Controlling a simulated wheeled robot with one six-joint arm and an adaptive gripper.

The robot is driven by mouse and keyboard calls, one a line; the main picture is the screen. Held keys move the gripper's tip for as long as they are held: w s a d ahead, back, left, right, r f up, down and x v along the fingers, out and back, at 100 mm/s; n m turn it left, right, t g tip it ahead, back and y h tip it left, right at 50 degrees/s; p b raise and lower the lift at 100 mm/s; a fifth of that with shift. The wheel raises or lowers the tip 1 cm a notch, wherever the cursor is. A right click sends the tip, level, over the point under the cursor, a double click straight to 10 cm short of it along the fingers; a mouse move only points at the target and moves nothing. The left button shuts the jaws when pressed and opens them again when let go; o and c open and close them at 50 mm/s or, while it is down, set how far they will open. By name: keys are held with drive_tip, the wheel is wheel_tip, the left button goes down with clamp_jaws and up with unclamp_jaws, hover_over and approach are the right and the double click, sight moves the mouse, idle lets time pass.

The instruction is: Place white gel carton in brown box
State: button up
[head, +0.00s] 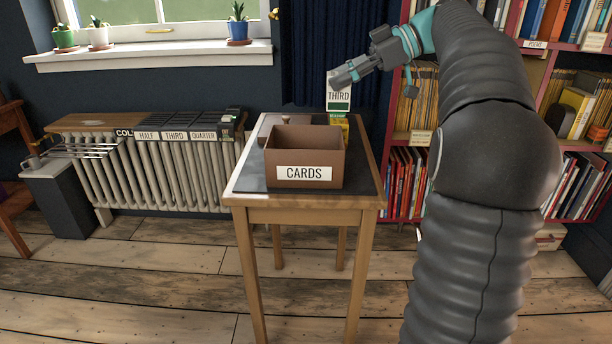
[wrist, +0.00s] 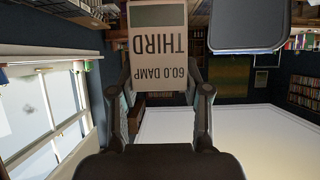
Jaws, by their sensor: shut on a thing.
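My gripper (head: 352,74) is shut on the white carton (head: 339,97), which has a dark green band and the word THIRD. The carton hangs upright above the back right of the table, behind and above the brown box. In the wrist view the carton (wrist: 158,55) sits between my two fingers (wrist: 161,82), its print upside down and reading THIRD and 60.0 DAMP. The open brown box (head: 290,153), labelled CARDS, stands on the small table. Its inner back wall shows, but its floor is hidden by the front wall.
A yellow and green carton (head: 341,122) stands behind the box, partly hidden. A flat brown item with a knob (head: 283,120) lies at the table's (head: 366,188) back left. A black sectioned rack (head: 190,120) is on the radiator at left. Bookshelves (head: 404,170) stand close on the right.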

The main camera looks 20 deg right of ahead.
sight(306, 155)
drive_tip(key=shift+w+a+f+b, duration=0.15)
drive_tip(key=shift+w+a+f, duration=0.25)
drive_tip(key=shift+a+f, duration=1.4)
drive_tip(key=shift+w+a+f+b, duration=0.1)
drive_tip(key=shift+w+a+f, duration=0.3)
drive_tip(key=shift+a+f, duration=1.4)
drive_tip(key=shift+w+a+f+b, duration=0.15)
drive_tip(key=shift+w+a+f, duration=0.25)
drive_tip(key=shift+a+f, duration=1.4)
drive_tip(key=shift+d+f, duration=0.25)
drive_tip(key=shift+d, duration=0.05)
drive_tip(key=shift+f+b, duration=0.65)
drive_tip(key=shift+b, duration=0.15)
drive_tip(key=o, duration=1.2)
drive_tip(key=shift+r, duration=0.1)
